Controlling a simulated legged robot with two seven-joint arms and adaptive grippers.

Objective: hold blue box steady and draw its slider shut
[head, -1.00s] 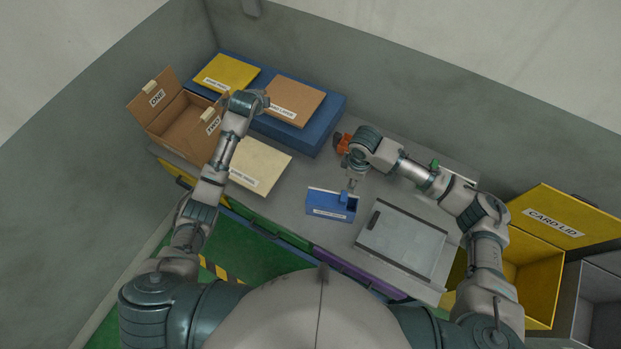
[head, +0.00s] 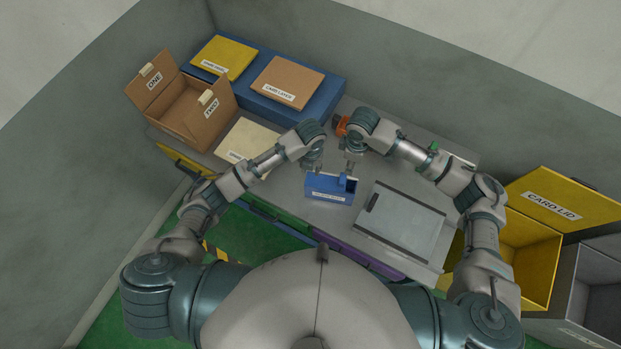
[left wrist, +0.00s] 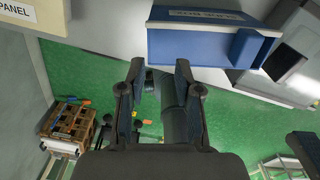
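The blue box (head: 328,196) stands near the front edge of the grey bench, its white label facing me. It also shows at the top of the left wrist view (left wrist: 190,48). Its lighter blue slider (left wrist: 248,48) is at the right end there. My left gripper (head: 317,171) is just behind the left part of the box. In the left wrist view its fingers (left wrist: 159,68) are apart with nothing between them, just short of the box. My right gripper (head: 347,174) is at the box's right end, by the slider; its fingers are too small to read.
A grey tray with a dark handle (head: 402,224) lies right of the box. A cream panel (head: 250,140) and an open carton (head: 188,115) are to the left. A blue platform (head: 318,106) stands behind, and a yellow bin (head: 530,259) is at far right.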

